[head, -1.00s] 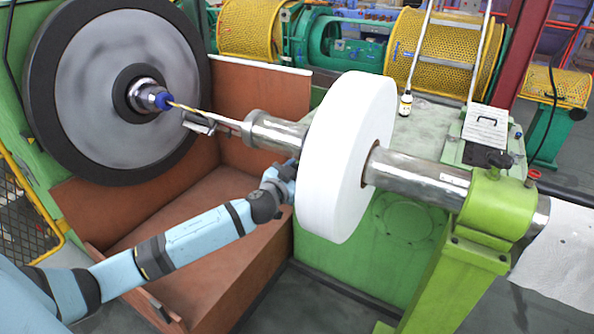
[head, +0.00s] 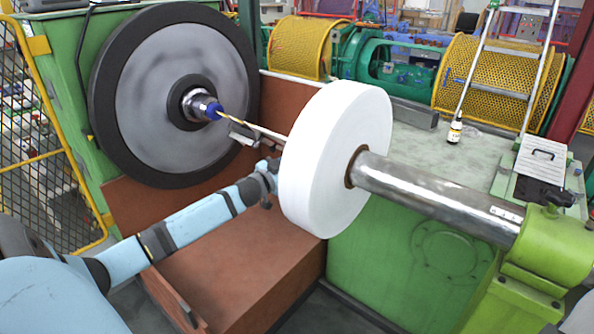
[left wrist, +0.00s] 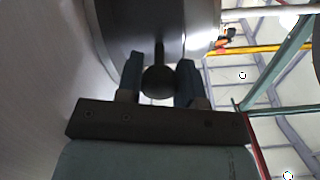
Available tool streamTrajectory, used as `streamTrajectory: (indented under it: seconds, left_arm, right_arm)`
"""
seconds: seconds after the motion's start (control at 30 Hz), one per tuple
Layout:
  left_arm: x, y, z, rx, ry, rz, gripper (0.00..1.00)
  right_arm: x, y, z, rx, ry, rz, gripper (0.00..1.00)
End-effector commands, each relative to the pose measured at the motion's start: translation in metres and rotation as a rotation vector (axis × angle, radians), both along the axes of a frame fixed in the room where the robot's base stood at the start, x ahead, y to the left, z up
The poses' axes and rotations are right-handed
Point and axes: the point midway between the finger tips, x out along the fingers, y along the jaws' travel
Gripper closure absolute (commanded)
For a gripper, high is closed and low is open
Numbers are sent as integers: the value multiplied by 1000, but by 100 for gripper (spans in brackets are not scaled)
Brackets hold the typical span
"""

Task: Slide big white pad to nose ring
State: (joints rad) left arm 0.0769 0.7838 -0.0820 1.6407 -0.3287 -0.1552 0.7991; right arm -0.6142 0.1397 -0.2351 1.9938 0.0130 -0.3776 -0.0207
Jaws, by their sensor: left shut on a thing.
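The big white pad (head: 325,170) is a thick white disc around the steel shaft (head: 440,192). It covers the shaft's far-left end. My left gripper (head: 270,172) is at the pad's left side, partly hidden there. In the left wrist view my left gripper (left wrist: 158,78) is shut on a dark round knob (left wrist: 158,84), with a pale surface, likely the pad, filling the left side. What the knob is fixed to is unclear. I cannot make out a nose ring for sure; a blue-tipped spindle nose (head: 206,108) faces the pad. My right gripper is not in view.
A large grey wheel with a black rim (head: 175,95) stands at the left. A red-brown trough (head: 215,250) lies below. A green stand (head: 550,245) holds the shaft's right end. A thin yellow-tipped rod (head: 250,125) crosses the gap between spindle and pad.

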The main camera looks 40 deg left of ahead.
Motion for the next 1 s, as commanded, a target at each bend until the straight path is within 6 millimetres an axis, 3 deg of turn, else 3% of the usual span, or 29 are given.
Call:
streamTrajectory:
  seconds: [0.33,0.37,0.43,0.47,0.77,1.0]
  left_arm:
    - [0,7,3,3,-2,9,100]
    - [0,7,3,3,-2,10,59]
    - [0,7,3,3,-3,9,43]
    - [0,6,3,3,-2,8,40]
    - [-1,4,1,1,0,4,40]
    - [-26,3,-1,2,1,3,40]
  right_arm:
    - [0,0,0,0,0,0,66]
    - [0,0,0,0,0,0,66]
    - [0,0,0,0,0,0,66]
    - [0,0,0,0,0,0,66]
    - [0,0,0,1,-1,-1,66]
    - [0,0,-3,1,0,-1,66]
